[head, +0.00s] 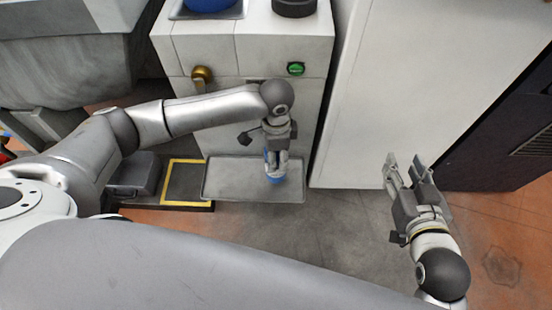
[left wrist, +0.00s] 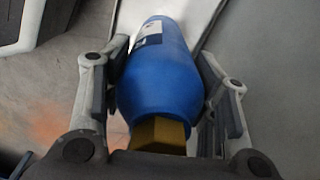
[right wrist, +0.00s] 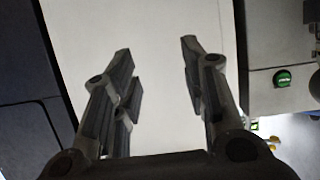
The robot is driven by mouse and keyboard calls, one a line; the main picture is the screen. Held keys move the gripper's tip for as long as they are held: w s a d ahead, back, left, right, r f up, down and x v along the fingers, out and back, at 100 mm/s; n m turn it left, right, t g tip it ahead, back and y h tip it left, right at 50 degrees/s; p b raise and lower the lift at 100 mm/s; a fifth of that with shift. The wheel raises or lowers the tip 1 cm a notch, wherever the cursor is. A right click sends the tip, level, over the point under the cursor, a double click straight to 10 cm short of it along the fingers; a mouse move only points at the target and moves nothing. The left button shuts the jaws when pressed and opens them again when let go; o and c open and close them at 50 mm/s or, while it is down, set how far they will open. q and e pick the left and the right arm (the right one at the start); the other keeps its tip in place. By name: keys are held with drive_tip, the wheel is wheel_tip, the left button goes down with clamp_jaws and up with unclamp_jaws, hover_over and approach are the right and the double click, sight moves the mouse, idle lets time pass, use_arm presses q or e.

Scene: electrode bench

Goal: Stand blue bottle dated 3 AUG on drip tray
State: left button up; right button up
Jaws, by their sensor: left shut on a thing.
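A blue bottle (left wrist: 165,75) with a gold neck and a partly visible white label is between the fingers of my left gripper (left wrist: 160,85), which is shut on it. The label's date cannot be read. In the head view my left gripper (head: 277,160) points down over the right part of the grey drip tray (head: 235,180), and the blue bottle (head: 276,179) shows just below its fingers. I cannot tell whether the bottle touches the tray. My right gripper (head: 408,172) is open and empty, in front of the white cabinet; it also shows in the right wrist view (right wrist: 160,85).
A dark pad with a yellow border (head: 184,181) lies left of the tray. A white bench unit (head: 250,45) with a green button (head: 296,69) and a brass knob (head: 202,75) stands behind. A white cabinet (head: 390,80) stands to the right. Floor right of the tray is clear.

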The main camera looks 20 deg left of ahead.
use_arm(q)
wheel_tip(320, 180, down, 3)
drive_tip(key=shift+r+b, duration=0.15)
drive_tip(key=shift+b, duration=0.45)
use_arm(e)
wheel_tip(320, 180, up, 7)
drive_tip(key=w+a+t+y, duration=0.1)
drive_tip(key=w+t, duration=0.1)
drive_tip(key=t, duration=0.2)
drive_tip(key=shift+a, duration=0.25)
drive_tip(key=shift+f, duration=0.2)
use_arm(q)
drive_tip(key=o, duration=1.4)
use_arm(e)
drive_tip(key=shift+f, duration=0.1)
